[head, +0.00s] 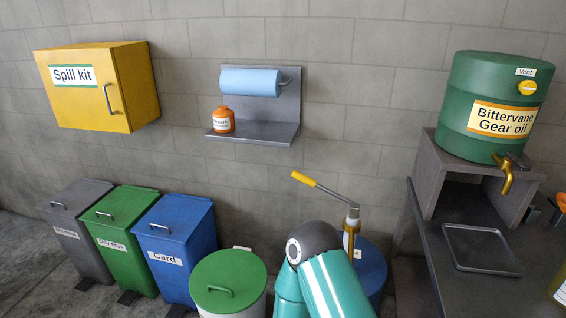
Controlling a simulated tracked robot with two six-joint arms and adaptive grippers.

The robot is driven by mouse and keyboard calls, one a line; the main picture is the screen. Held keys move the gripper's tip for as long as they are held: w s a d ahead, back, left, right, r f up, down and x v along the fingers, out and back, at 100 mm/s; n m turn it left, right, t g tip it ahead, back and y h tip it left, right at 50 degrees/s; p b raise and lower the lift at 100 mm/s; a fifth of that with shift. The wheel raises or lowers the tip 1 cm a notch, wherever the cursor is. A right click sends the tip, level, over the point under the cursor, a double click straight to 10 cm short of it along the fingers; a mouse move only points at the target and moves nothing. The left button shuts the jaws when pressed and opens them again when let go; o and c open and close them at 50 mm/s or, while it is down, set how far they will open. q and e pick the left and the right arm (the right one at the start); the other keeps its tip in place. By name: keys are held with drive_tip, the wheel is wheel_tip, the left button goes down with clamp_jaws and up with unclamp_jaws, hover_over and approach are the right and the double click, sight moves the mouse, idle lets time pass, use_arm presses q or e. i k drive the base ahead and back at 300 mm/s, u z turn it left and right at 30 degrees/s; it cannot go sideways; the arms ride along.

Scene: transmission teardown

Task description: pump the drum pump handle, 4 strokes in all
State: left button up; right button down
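The pump handle (325,190) is a metal lever with a yellow grip. It slopes up to the left from the top of the brass and steel drum pump (351,228). The pump stands on a blue drum (371,268) by the wall. A teal link of my own arm covers the front and left of the drum and the pump's lower part. Neither of my grippers shows in the head view, and nothing visible touches the handle.
A round green-lidded bin (229,280) stands left of the drum, beside a blue card bin (178,245). A dark bench (450,285) with a green gear oil drum (495,100) is at right. Open air surrounds the handle's grip.

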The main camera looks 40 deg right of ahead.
sight(302, 178)
drive_tip(key=z, duration=0.25)
drive_tip(key=i, duration=0.85)
drive_tip(key=z, duration=0.65)
